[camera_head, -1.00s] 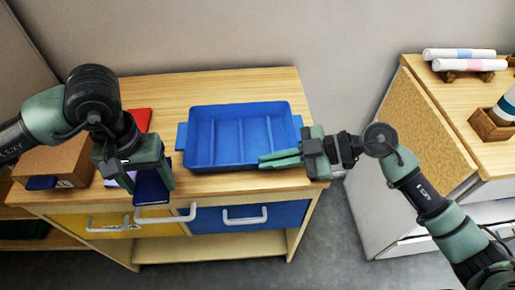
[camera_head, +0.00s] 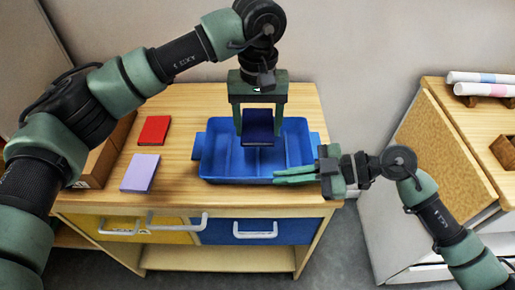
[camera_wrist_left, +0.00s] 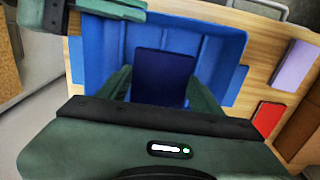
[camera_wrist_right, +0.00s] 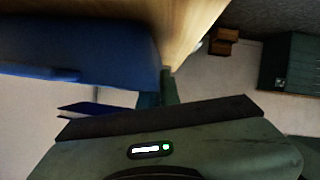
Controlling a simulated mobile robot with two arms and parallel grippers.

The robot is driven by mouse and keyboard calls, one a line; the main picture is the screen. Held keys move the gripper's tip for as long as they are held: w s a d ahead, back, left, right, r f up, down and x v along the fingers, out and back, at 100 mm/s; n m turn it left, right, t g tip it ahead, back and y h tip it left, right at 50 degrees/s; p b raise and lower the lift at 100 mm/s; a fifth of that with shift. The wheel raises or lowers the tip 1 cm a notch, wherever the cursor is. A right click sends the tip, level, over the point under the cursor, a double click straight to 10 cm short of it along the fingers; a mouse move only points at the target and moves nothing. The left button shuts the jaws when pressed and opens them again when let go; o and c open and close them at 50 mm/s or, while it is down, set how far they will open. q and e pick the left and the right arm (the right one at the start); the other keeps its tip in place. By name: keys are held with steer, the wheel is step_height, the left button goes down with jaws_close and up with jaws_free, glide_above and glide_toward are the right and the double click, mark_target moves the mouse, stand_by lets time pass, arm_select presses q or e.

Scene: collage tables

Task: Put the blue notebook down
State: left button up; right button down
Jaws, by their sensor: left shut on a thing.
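The dark blue notebook (camera_head: 258,127) hangs between the fingers of my left gripper (camera_head: 257,118), which is shut on it. It is over the blue tray (camera_head: 222,172). In the left wrist view the notebook (camera_wrist_left: 163,78) lies between both fingers, with the tray (camera_wrist_left: 222,62) behind it. I cannot tell whether its lower edge touches the tray floor. My right gripper (camera_head: 278,178) is at the tray's front right corner, its fingers close together and pointing left. It looks shut and empty; the tray's side shows beside it in the right wrist view (camera_wrist_right: 80,50).
A red notebook (camera_head: 154,130) and a purple notebook (camera_head: 140,173) lie on the wooden table (camera_head: 178,160) left of the tray. A cardboard box (camera_head: 100,165) stands at the left edge. Another table (camera_head: 435,130) with rolls stands apart at the right.

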mark_target(257, 158)
arm_select(q)
step_height(257, 158, down, 8)
steer(key=shift+a+r, duration=0.1)
steer(key=shift+r, duration=0.15)
steer(key=shift+f, duration=0.15)
steer(key=shift+f, duration=0.35)
steer(key=o, duration=1.4)
step_height(257, 158, up, 13)
steer(key=shift+r, duration=0.1)
arm_select(e)
steer(key=c, duration=1.6)
jaws_free()
steer(key=shift+o, duration=0.2)
